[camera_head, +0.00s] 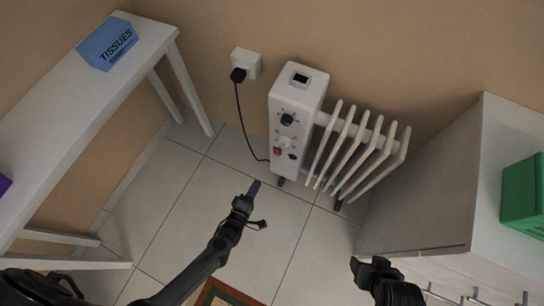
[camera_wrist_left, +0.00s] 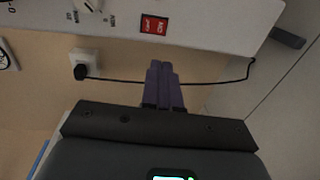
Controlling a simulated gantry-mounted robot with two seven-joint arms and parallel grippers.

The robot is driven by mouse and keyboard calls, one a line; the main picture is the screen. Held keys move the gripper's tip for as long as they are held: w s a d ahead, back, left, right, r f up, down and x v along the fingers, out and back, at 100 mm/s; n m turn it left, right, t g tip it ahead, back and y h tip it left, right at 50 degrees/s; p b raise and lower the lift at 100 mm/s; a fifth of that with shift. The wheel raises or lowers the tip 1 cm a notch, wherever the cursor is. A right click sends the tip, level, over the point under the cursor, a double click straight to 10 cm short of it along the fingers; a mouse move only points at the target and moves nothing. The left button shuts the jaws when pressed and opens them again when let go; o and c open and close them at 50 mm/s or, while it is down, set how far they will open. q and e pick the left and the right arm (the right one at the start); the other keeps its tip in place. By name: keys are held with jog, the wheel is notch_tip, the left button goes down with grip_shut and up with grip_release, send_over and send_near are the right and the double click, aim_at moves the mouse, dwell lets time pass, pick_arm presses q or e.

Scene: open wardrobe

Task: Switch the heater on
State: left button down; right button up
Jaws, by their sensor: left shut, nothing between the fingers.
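The white heater (camera_head: 297,105) stands on the floor against the wall, with fins on its right side. Its control panel has a dark dial (camera_head: 287,119) and a red switch (camera_head: 278,150) low down. In the left wrist view the red switch (camera_wrist_left: 154,24) is near the top, with lettering on it. My left gripper (camera_head: 254,187) is shut and empty, in front of and below the panel, apart from the switch. Its purple fingertips (camera_wrist_left: 163,68) point toward the panel. My right gripper (camera_head: 368,264) is at the lower right, away from the heater; its fingers are unclear.
A black plug (camera_head: 239,74) sits in the wall socket (camera_head: 246,62), its cord running down to the heater. A white table (camera_head: 90,95) with a blue tissue box (camera_head: 108,43) stands left. A white cabinet (camera_head: 425,185) with a green box (camera_head: 523,194) stands right. Floor before the heater is clear.

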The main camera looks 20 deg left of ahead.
pick_arm(q)
jog(key=b, duration=0.7)
send_near(276, 154)
jog(key=w+f, duration=0.1)
jog(key=w, duration=0.4)
jog(key=shift+w+d+b, duration=0.25)
jog(key=shift+w+b, duration=0.05)
jog(key=shift+w, duration=0.6)
